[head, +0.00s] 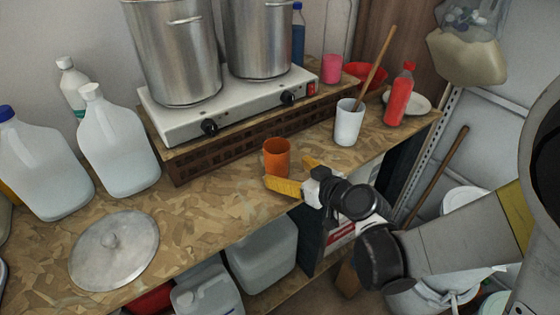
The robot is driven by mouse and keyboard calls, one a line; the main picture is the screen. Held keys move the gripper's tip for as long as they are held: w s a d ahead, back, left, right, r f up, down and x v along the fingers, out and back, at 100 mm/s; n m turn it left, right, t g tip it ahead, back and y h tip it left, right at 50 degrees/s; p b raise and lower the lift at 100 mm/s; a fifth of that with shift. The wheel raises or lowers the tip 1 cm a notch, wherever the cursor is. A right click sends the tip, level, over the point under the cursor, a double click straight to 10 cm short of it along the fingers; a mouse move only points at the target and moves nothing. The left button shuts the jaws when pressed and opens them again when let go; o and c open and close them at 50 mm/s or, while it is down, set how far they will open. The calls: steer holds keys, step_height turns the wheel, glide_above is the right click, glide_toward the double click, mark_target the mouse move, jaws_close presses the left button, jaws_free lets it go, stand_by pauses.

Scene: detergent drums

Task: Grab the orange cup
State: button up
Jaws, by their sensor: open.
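The orange cup (276,157) stands upright on the patterned counter (215,217), in front of the hot plate, in the head view. My gripper (290,174) is open, with its yellow fingers at the cup's right and front. One finger passes in front of the cup's lower part; the other is to the right of the cup. The cup's base is partly hidden by the near finger. I cannot tell whether the fingers touch the cup.
A white hot plate (190,123) with two steel pots stands behind the cup. A white cup (348,122) with a wooden stick and a red bottle (399,97) are to the right. White jugs and a metal lid (113,250) are to the left.

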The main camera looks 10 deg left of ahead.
steer(key=x, duration=0.2)
steer(key=b+x, duration=0.1)
steer(key=x, duration=0.1)
steer(key=b+x, duration=0.1)
steer(key=x, duration=0.1)
steer(key=shift+w+r, duration=0.15)
steer(key=shift+r, duration=0.4)
steer(key=c, duration=1.3)
